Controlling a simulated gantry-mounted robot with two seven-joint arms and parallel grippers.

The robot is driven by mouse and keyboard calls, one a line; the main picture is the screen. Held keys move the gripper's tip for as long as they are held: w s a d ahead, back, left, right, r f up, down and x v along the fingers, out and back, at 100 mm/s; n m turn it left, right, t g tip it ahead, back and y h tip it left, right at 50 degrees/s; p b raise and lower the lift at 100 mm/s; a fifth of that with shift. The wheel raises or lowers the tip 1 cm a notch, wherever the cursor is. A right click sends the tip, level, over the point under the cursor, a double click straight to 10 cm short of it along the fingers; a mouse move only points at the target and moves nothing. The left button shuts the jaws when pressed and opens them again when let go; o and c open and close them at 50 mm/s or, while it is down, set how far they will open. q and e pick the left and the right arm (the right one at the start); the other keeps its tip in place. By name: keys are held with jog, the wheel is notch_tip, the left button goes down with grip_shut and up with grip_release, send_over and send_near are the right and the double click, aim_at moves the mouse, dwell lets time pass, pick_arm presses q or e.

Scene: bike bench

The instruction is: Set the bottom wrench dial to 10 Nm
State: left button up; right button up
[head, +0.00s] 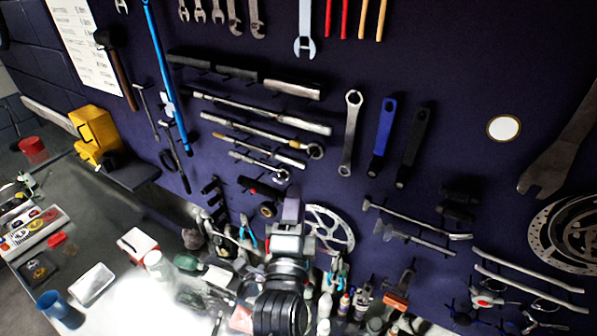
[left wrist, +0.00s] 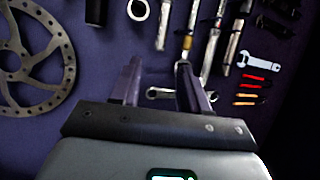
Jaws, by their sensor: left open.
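Several long torque wrenches hang nearly level, one above another, on the dark wall board. The bottom wrench (head: 258,165) is a short silver one; it appears to show in the left wrist view (left wrist: 164,25), beyond my fingertips. Its dial marks are too small to read. A wrench with a brass-coloured section (head: 255,147) hangs just above it. My left gripper (head: 292,208) is in front of the board, below and right of the bottom wrench. In the left wrist view, its fingers (left wrist: 160,85) are apart with nothing held between them. My right gripper is not in view.
A brake disc (head: 330,228) hangs behind and right of my left gripper. A ring spanner (head: 352,130) and a blue-handled tool (head: 384,130) hang right of the wrenches. The bench below is crowded with bottles and tools.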

aim_at(300, 167)
pick_arm(q)
jog(key=p+x, duration=0.1)
jog(key=x, duration=0.5)
jog(key=shift+w+r+p, duration=0.2)
jog(key=shift+p, duration=0.15)
jog(key=shift+w+d, duration=0.1)
jog(key=shift+w, duration=0.6)
grip_shut()
